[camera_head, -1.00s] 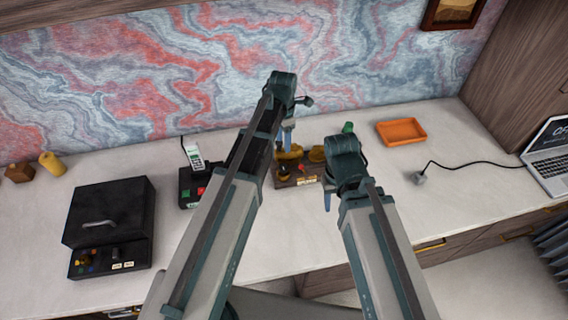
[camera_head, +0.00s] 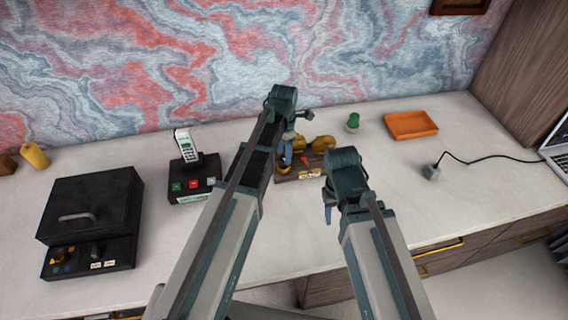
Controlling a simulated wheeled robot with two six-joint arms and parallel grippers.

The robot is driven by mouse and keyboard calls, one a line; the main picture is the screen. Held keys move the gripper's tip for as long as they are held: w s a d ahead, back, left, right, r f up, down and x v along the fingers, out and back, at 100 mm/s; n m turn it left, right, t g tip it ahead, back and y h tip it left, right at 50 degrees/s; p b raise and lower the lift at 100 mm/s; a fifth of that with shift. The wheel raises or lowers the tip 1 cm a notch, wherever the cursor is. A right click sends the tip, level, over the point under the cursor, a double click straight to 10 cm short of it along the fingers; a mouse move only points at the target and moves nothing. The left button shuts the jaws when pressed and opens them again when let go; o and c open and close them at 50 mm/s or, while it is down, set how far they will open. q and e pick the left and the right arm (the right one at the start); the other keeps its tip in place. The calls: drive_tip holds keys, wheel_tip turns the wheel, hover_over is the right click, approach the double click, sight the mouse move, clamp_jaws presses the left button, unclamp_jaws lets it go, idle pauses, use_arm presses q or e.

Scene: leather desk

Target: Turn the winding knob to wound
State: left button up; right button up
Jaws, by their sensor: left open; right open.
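A small brown wooden box (camera_head: 290,178) with brass parts (camera_head: 322,143), a red piece and a light label stands at the back middle of the desk. My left arm hides its left part. My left gripper (camera_head: 287,158) is open and points down at the left part of this box; whether it touches anything there I cannot tell. A winding knob cannot be made out clearly; it may be behind my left gripper. My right gripper (camera_head: 328,208) is open and empty, in front of and to the right of the box, apart from it.
A black box with knobs (camera_head: 90,215) stands at the left. A phone (camera_head: 186,146) stands on a black base with coloured buttons (camera_head: 190,188). A green object (camera_head: 353,122) and an orange tray (camera_head: 411,125) are at the back right. A plug with cable (camera_head: 431,172) lies right.

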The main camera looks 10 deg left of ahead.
use_arm(q)
drive_tip(key=shift+f+b, duration=0.4)
drive_tip(key=shift+f, duration=0.45)
use_arm(e)
drive_tip(key=shift+f, duration=0.85)
drive_tip(key=shift+r, duration=0.1)
use_arm(q)
clamp_jaws()
